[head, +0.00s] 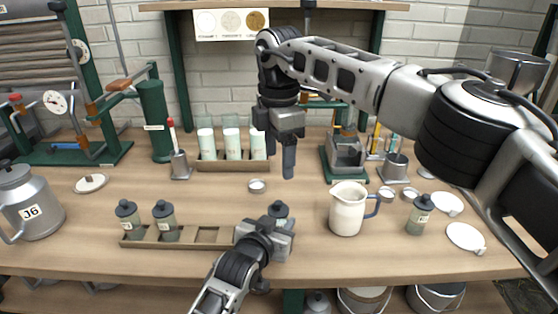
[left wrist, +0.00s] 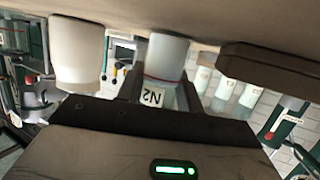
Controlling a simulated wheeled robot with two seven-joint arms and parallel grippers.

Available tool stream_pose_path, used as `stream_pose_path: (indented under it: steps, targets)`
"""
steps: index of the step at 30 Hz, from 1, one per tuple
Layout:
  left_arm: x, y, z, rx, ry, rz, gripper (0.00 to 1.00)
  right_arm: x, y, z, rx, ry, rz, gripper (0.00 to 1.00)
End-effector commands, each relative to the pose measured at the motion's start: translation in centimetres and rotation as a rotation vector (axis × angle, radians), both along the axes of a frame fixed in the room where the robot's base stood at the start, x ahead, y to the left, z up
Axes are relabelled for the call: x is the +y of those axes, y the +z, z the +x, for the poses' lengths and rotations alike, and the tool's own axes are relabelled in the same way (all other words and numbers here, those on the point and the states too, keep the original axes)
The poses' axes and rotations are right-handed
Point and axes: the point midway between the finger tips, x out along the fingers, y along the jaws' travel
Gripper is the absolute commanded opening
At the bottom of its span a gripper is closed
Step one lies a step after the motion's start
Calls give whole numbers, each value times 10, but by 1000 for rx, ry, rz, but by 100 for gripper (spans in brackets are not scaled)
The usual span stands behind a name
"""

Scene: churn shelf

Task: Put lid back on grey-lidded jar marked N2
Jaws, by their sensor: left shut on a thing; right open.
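The jar marked N2 (left wrist: 153,98) is between the fingers of my left gripper (left wrist: 160,92) in the left wrist view, where its label appears upside down. In the head view the left gripper (head: 268,232) partly hides this jar (head: 279,209) at the right end of the wooden rack (head: 206,237). A grey top shows on it; whether that is a seated lid I cannot tell. My right gripper (head: 282,155) is open and empty, pointing down above the table behind the jar. A small round pale-topped piece (head: 257,186) lies on the table, lower left of the right gripper.
A cream pitcher (head: 347,210) and another grey-lidded jar (head: 419,214) stand to the right. Filled glasses (head: 232,143) stand behind. A J6 can (head: 30,205) is at left.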

Motion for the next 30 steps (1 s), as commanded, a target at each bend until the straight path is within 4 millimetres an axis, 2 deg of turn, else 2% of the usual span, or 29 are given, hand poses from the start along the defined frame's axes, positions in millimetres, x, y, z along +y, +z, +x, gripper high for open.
stream_pose_path:
  steps: [4, 5, 7, 16, 20, 23, 30]
  targets:
    - [0, 0, 0, 1, 0, 0, 0, 0, 0, 0, 0, 0, 0, 67]
    - [0, 0, 0, 1, 0, 0, 42, 0, 0, 0, 0, 0, 0, 67]
    - [0, 0, 0, 1, 0, 0, 62, 0, 0, 0, 0, 0, 0, 67]
    - [0, 0, -1, 1, 0, 0, 62, 0, 0, 0, 0, 0, 1, 67]
    - [4, 2, -9, 0, 1, 0, 62, 0, 1, 0, 0, 0, 1, 67]
    - [9, 7, -22, 1, 0, 0, 62, 0, 3, 0, 0, 0, 1, 67]
    - [30, 24, -73, 2, 0, 1, 62, 0, 6, 0, 0, 0, 0, 67]
